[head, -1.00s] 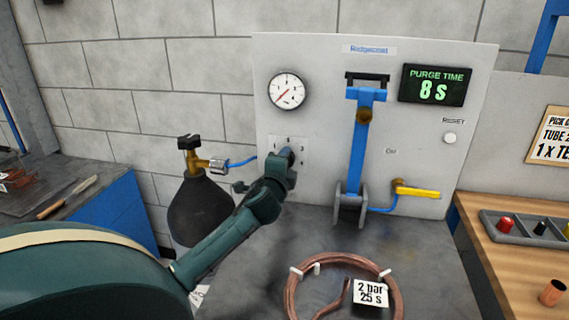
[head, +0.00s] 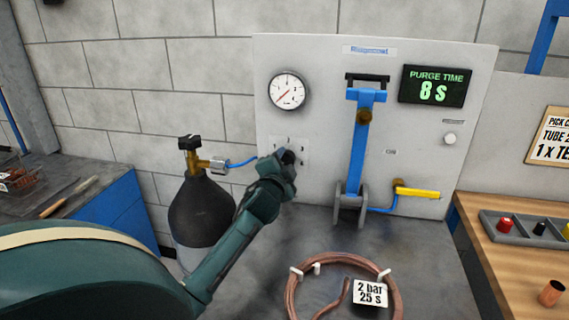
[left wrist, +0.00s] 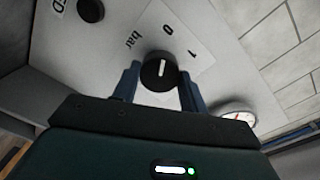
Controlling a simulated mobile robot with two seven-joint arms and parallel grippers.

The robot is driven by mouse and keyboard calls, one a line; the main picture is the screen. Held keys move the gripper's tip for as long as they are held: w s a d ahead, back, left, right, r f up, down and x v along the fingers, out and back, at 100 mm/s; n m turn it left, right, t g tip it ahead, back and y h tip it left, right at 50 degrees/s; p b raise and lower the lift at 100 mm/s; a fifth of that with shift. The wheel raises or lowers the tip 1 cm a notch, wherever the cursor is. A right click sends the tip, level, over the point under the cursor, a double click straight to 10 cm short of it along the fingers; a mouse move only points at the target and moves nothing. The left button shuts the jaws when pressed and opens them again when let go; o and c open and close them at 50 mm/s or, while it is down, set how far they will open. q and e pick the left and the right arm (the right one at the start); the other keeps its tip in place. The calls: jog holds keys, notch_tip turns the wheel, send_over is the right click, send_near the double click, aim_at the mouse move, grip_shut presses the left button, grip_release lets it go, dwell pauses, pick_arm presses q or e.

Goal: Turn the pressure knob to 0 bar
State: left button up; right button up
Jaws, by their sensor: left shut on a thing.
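The pressure knob (left wrist: 160,72) is a black dial with a white pointer line on a white scale plate (left wrist: 200,47) marked bar, 0 and 1 in the left wrist view. My left gripper (left wrist: 160,85) has one finger on each side of it and is shut on it. In the head view my left gripper (head: 287,160) is at the panel below the pressure gauge and hides most of the knob. The gauge (head: 288,91) has a white face and a red needle pointing to the lower left. My right gripper is not in view.
A blue lever (head: 358,140) stands right of my left gripper. A dark gas cylinder (head: 200,210) with a brass valve stands left of the panel. A copper coil (head: 398,295) with a "2 bar 25 s" tag lies on the bench.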

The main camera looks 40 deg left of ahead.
pick_arm(q)
jog(key=o, duration=1)
jog(key=b+v, duration=0.1)
jog(key=v, duration=1.2)
jog(key=shift+s, duration=0.15)
